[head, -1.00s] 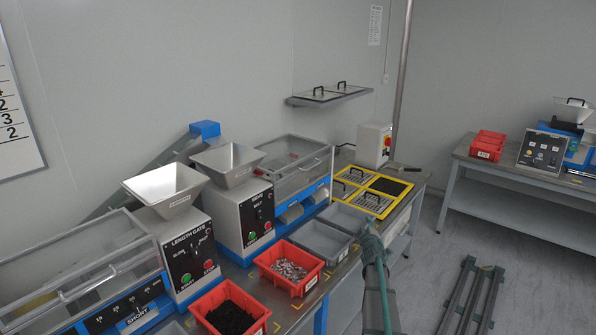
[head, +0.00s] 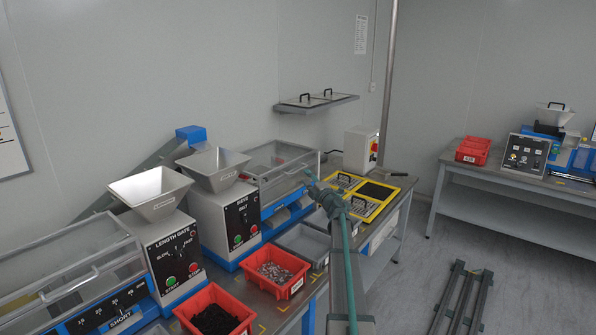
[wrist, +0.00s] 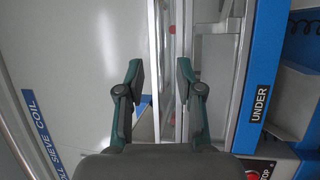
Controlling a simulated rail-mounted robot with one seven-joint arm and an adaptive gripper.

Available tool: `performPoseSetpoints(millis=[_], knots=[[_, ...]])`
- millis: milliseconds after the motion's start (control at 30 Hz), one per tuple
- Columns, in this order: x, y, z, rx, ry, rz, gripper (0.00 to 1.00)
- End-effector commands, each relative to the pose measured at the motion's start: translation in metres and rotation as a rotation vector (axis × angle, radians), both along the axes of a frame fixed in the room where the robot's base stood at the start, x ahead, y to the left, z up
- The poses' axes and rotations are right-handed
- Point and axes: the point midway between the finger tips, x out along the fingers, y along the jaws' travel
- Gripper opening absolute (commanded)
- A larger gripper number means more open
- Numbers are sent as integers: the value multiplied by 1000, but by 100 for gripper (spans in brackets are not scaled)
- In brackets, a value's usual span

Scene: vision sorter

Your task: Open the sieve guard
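The sieve guard (head: 268,180) is a clear, framed cover on the blue-and-white sieve machine (head: 240,222) and looks shut. A thin bar handle runs along its front. My gripper (head: 311,186) is at the guard's right front end, at the end of my green arm. In the wrist view my gripper (wrist: 161,82) is open, with dark pads apart on either side of a narrow upright silver bar. I cannot tell whether either pad touches the bar. The clear panel shows at left and the machine's blue side with an UNDER label (wrist: 260,104) at right.
The length gate machine (head: 170,255) stands to the left. Red bins (head: 297,288) and a grey bin (head: 313,258) sit in front. A yellow-framed tray (head: 392,180) and a switch box (head: 358,150) are to the right. A wall shelf (head: 335,99) hangs behind.

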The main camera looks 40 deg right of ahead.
Motion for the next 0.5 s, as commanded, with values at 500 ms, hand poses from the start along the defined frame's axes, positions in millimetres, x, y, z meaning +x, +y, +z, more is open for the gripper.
performPoseSetpoints(millis=[500], knots=[[66,-8,12,1,-1,0,36]])
